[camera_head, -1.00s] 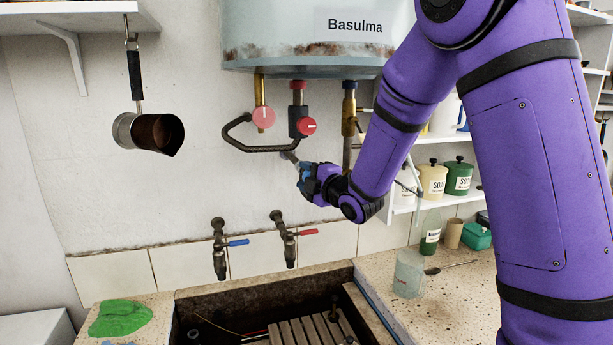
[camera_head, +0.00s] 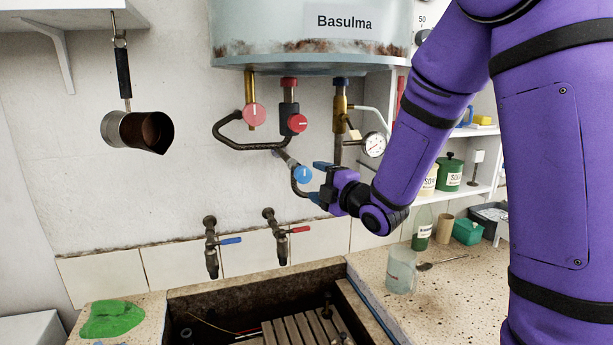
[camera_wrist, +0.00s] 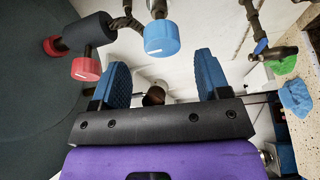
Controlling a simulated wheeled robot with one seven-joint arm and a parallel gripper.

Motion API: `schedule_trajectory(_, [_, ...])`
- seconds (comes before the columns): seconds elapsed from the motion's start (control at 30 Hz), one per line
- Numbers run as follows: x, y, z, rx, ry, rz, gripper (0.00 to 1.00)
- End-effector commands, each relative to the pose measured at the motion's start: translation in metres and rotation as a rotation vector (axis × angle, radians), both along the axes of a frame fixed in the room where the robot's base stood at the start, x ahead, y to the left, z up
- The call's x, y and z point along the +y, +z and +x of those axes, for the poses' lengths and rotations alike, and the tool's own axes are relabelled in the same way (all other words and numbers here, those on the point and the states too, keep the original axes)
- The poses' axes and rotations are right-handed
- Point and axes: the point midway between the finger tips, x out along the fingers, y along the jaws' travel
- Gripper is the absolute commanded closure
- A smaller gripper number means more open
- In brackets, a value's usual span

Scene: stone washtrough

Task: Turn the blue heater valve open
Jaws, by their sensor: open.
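The blue heater valve (camera_head: 303,174) is a round blue knob on a dark bent pipe below the heater. In the wrist view the blue knob (camera_wrist: 161,38) shows a white mark on its face and lies ahead of the space between my fingertips. My gripper (camera_head: 317,182) is open, just right of the knob in the head view, with one finger above the other. In the wrist view my gripper (camera_wrist: 161,65) has its two blue fingers apart and nothing between them. No contact with the knob shows.
Two red knobs (camera_head: 254,114) (camera_head: 297,123) and a pressure gauge (camera_head: 374,145) sit close by on the heater pipes. The heater tank (camera_head: 300,45) hangs above. Two taps (camera_head: 210,245) (camera_head: 276,234) stand over the stone trough below. A metal pot (camera_head: 138,131) hangs at left.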

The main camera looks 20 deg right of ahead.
Motion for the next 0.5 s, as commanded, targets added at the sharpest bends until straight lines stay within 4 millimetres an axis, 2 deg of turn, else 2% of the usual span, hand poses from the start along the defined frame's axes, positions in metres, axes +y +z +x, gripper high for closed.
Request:
schedule_trajectory(0.2, [-0.01,-0.001,-0.024,-0.001,-0.001,0.0,0.3])
schedule_trajectory(0.5, [-0.013,-0.001,-0.029,-0.001,-0.001,0.0,0.3])
